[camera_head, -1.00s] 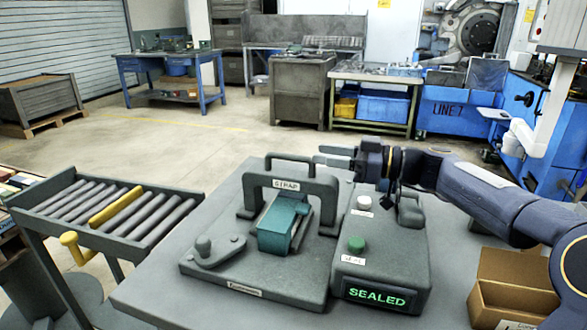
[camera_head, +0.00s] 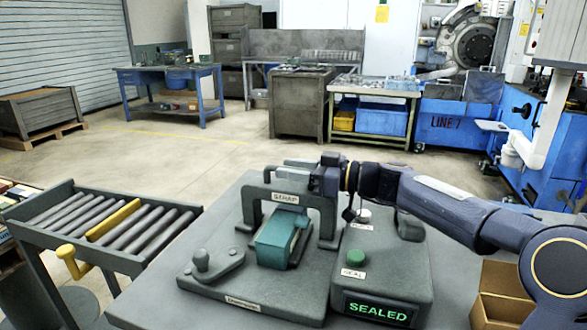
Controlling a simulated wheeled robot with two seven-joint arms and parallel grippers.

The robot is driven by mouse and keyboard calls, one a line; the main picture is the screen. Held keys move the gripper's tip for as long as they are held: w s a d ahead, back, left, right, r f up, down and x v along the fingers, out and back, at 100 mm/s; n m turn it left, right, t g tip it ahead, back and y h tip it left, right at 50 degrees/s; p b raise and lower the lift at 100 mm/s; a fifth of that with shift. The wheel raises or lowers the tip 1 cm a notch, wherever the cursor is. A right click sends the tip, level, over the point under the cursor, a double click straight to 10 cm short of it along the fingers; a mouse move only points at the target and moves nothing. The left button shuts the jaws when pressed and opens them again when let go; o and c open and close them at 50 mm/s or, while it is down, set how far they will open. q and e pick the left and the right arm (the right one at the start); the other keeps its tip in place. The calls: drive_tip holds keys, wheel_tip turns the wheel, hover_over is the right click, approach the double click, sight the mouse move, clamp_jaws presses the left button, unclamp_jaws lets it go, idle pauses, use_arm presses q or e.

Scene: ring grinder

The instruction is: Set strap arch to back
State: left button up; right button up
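The grey strap arch (camera_head: 252,205), labelled STRAP, stands upright on the dark grey base plate (camera_head: 213,284). A teal block (camera_head: 277,243) lies under and in front of it. A lower grey bar (camera_head: 269,174) shows just behind the arch top. My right gripper (camera_head: 298,164) reaches in from the right, level with the bar and just above and behind the arch's right top corner. Its fingers point left and overlap the bar in the picture; whether they touch it or are apart is unclear. My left gripper is not in view.
A small knobbed lever (camera_head: 203,261) sits front left on the plate. A roller rack (camera_head: 160,237) stands left, an open cardboard box (camera_head: 497,300) at right.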

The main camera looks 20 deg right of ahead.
clamp_jaws()
drive_tip(key=w+d+p, duration=0.7)
drive_tip(key=w+d, duration=0.2)
drive_tip(key=w, duration=0.4)
drive_tip(key=shift+w, duration=0.15)
drive_tip(key=shift+d+r, duration=0.15)
